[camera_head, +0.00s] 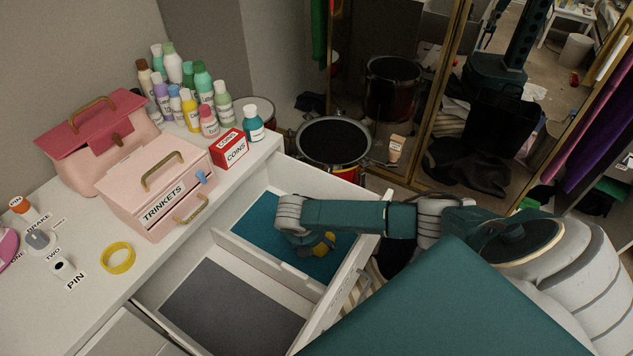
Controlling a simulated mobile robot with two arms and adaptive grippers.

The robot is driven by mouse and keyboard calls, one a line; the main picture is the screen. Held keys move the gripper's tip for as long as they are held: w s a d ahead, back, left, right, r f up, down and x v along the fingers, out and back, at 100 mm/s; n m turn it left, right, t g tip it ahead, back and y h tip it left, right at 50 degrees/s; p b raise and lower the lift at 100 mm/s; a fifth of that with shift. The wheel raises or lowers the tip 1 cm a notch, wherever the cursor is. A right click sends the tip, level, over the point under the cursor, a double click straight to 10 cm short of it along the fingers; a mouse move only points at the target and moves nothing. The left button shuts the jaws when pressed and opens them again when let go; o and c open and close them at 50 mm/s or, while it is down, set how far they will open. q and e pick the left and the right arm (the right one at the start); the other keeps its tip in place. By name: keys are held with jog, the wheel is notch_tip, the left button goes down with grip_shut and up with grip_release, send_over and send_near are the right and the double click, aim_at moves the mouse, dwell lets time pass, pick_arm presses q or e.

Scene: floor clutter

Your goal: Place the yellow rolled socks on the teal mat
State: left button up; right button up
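The teal mat (258,224) lines the far compartment of an open white drawer. A small yellow thing (326,241), probably the yellow rolled socks, shows over the mat, mostly hidden beside the end of my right arm. My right arm comes in from the right over the drawer front and bends down at the grey wrist. My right gripper (312,245) is low over the teal mat by the yellow thing. Its fingers are hidden, so I cannot tell whether it is shut on it. My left gripper is not in view.
A white divider (268,258) separates the teal mat from a dark grey mat (232,305). The white top holds a pink trinkets box (160,190), a red coins box (230,149), several bottles and a yellow ring (118,257). A drum (333,140) stands behind the drawer.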

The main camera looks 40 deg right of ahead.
jog(key=o, duration=1.1)
jog(key=shift+f, duration=0.15)
jog(key=shift+a+r, duration=0.15)
jog(key=shift+r, duration=0.35)
jog(key=p+v, duration=0.1)
jog(key=v, duration=1)
jog(key=shift+r, duration=0.25)
